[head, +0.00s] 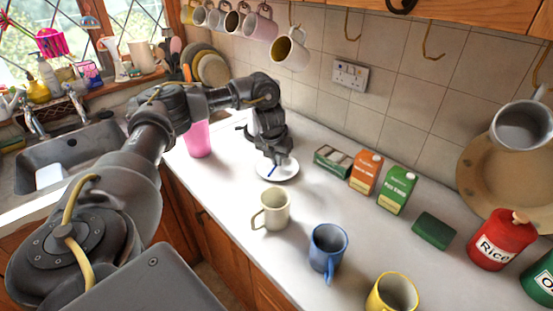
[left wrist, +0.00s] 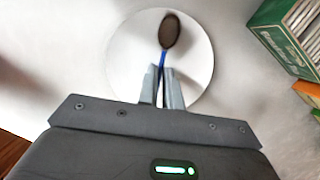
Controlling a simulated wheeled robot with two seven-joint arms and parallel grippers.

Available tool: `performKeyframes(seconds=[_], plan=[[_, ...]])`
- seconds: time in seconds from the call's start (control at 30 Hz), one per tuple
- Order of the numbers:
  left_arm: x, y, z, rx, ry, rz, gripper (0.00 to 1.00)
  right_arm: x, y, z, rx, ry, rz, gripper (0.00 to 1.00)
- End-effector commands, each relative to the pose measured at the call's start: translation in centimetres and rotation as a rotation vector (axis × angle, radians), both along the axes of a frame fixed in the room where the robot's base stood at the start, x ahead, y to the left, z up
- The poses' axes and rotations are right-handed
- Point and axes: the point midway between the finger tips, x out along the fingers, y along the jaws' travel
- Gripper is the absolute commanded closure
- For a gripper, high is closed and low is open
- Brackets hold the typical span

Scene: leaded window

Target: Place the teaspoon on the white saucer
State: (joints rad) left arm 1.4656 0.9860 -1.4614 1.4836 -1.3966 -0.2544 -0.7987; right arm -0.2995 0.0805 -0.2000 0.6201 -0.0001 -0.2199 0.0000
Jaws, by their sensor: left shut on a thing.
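The white saucer (head: 290,177) lies on the worktop, with my left gripper (head: 276,160) right over it. In the left wrist view the saucer (left wrist: 199,62) is a white disc behind the fingers. The teaspoon (left wrist: 169,33) has a dark bowl and a blue handle. My left gripper (left wrist: 162,88) is shut on the blue handle, and the bowl points away from it, over the saucer. In the head view only a bit of the blue teaspoon (head: 272,169) shows. I cannot tell whether it touches the saucer. My right gripper is not in view.
A pink tumbler (head: 198,139) stands left of the saucer. A green box (head: 333,160) and two cartons stand to its right. A cream mug (head: 271,209), a blue mug (head: 328,248) and a yellow mug (head: 391,294) stand nearer. Mugs hang above.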

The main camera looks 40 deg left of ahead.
Motion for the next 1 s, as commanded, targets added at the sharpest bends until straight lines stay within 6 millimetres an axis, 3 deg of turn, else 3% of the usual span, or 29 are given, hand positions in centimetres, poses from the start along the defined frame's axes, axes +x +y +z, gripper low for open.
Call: performKeyframes(seconds=[0.47,0.5,0.63,1.0], plan=[[0.01,-0.02,-0.8,-0.001,0.0,0.0,1.0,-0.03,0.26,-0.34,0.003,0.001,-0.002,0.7],[0.02,-0.02,-0.71,-0.001,-0.001,0.0,0.89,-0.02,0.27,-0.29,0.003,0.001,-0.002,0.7],[0.01,-0.02,-0.7,-0.001,-0.001,0.0,0.72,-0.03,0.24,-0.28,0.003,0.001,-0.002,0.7],[0.04,-0.01,-0.07,0.0,-0.002,0.0,0.71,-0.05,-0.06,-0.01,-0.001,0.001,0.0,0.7]])
